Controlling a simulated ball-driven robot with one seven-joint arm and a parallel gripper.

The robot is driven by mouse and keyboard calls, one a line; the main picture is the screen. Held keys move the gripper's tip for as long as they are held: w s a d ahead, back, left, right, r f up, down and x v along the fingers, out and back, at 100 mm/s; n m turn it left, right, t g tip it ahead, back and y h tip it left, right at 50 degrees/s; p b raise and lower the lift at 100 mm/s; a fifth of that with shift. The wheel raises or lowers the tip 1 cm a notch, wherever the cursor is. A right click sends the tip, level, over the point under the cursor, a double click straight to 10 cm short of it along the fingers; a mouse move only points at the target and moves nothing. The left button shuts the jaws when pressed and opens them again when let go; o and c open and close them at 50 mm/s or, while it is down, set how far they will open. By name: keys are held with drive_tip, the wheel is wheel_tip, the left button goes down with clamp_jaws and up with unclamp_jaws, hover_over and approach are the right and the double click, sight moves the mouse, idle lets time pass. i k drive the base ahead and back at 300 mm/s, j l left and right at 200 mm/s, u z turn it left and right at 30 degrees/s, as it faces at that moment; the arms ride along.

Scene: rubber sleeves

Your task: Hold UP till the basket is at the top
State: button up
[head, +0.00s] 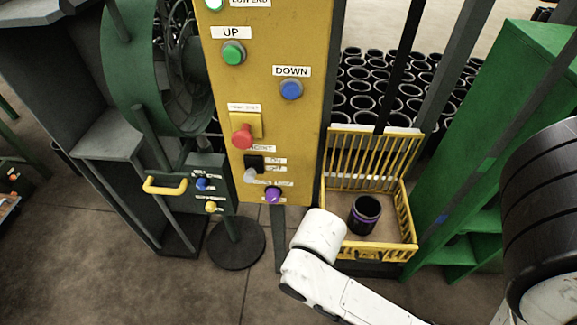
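The green UP button (233,53) is on a tall yellow panel (258,110), with its label above it. The blue DOWN button (291,89) is lower and to the right of it. The yellow wire basket (408,222) stands low at the right of the panel, near the floor. One black sleeve with a purple band (364,214) stands in it. My white arm reaches in from the bottom right, and its rounded joint is in front of the basket's left side. My gripper does not show, and nothing is seen touching UP.
Many black sleeves (375,85) stand behind the basket. A green frame (500,130) is at right; a small control box (200,185) is at left.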

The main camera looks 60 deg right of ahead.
sight(232, 54)
drive_tip(key=z, duration=1.35)
drive_tip(key=k+l+z, duration=0.1)
drive_tip(key=k+z, duration=0.4)
drive_tip(key=k, duration=0.3)
